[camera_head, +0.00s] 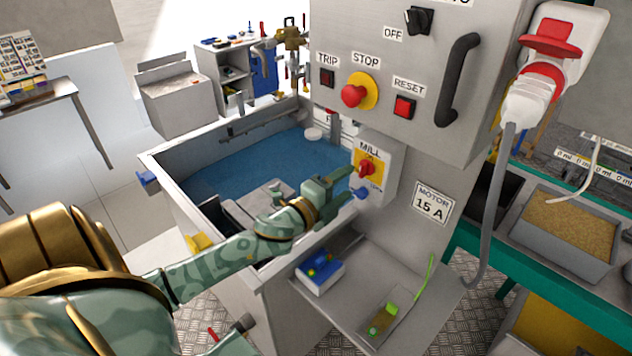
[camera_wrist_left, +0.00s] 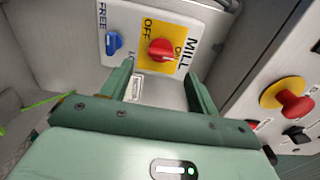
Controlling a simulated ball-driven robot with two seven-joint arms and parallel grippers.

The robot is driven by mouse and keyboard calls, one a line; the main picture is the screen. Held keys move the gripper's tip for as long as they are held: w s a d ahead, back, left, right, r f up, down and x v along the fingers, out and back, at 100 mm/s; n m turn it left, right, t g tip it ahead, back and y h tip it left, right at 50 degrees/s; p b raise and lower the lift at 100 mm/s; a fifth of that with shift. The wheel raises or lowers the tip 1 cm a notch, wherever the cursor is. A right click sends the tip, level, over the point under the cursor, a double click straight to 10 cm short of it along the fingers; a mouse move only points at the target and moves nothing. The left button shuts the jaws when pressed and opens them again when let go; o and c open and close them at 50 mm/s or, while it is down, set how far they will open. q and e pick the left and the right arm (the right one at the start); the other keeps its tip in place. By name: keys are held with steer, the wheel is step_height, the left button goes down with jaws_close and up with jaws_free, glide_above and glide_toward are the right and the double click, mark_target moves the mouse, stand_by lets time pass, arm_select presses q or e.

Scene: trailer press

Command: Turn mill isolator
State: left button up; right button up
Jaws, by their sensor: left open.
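The mill isolator is a red rotary knob (camera_head: 367,169) on a yellow plate, on a white box labelled MILL. In the left wrist view the red knob (camera_wrist_left: 161,50) sits between OFF and ON lettering; I cannot tell which its handle points to. A blue knob (camera_wrist_left: 113,42) sits beside it near the word FREE. My left gripper (camera_head: 352,183) is open and empty, its fingers pointing at the box. In the left wrist view the red knob shows beyond the gap between the fingertips (camera_wrist_left: 160,72), apparently untouched. My right gripper is not in view.
Above is a grey panel with a red STOP button (camera_head: 354,96), RESET button (camera_head: 404,107) and black handle (camera_head: 459,80). A grey cable (camera_head: 490,220) hangs at the right. A blue-floored basin (camera_head: 235,165) lies left. A shelf below holds a blue-and-white box (camera_head: 319,272).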

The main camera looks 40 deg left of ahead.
arm_select(q)
steer(key=s+b, duration=0.1)
steer(key=s, duration=0.9)
steer(key=shift+s+a, duration=0.2)
steer(key=shift+a, duration=0.2)
